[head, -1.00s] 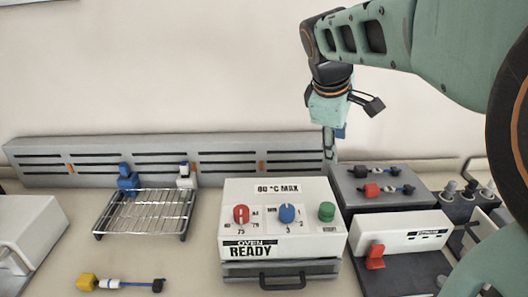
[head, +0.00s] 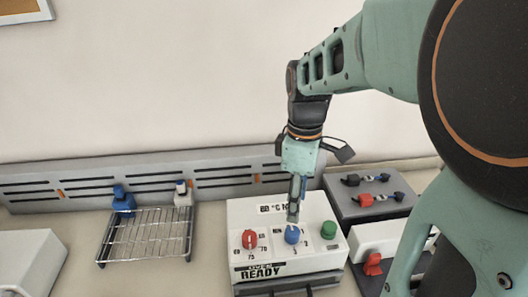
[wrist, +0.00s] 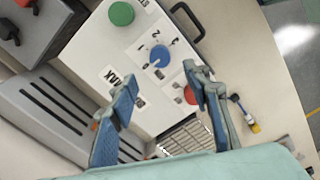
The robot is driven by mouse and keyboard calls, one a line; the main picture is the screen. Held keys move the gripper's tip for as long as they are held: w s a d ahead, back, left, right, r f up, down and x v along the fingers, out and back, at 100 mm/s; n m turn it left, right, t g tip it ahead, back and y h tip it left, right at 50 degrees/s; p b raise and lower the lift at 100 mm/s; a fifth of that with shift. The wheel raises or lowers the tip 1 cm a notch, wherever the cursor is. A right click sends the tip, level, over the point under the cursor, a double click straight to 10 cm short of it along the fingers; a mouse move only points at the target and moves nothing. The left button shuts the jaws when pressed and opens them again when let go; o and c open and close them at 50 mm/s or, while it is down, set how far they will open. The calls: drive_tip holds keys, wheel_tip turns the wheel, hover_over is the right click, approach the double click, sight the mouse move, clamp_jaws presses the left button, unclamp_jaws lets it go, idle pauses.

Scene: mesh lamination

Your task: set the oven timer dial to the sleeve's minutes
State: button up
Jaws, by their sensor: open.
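The oven (head: 315,252) is a white box whose front label reads "OVEN READY". Its blue dial (head: 292,234) sits between a red dial (head: 249,239) and a green knob (head: 328,229). In the wrist view the blue dial (wrist: 160,55) has a white pointer mark and the numbers 1, 2 and 3 around it. My gripper (head: 294,214) points down above and behind the blue dial in the head view. In the wrist view my gripper (wrist: 162,88) has its fingers spread and empty, apart from the dial. I cannot make out any minutes on a sleeve.
A wire rack (head: 146,238) stands left of the oven. A grey block (head: 372,213) with red and black cable pieces is at the right, with a red lever (head: 373,264) in front. A yellow-ended piece (wrist: 254,128) lies on the table. A slotted rail (head: 85,180) runs behind.

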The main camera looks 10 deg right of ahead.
sight(294, 231)
wheel_tip(294, 231, down, 10)
drive_tip(key=shift+f, duration=0.1)
drive_tip(key=shift+c, duration=0.4)
drive_tip(key=c, duration=1.1)
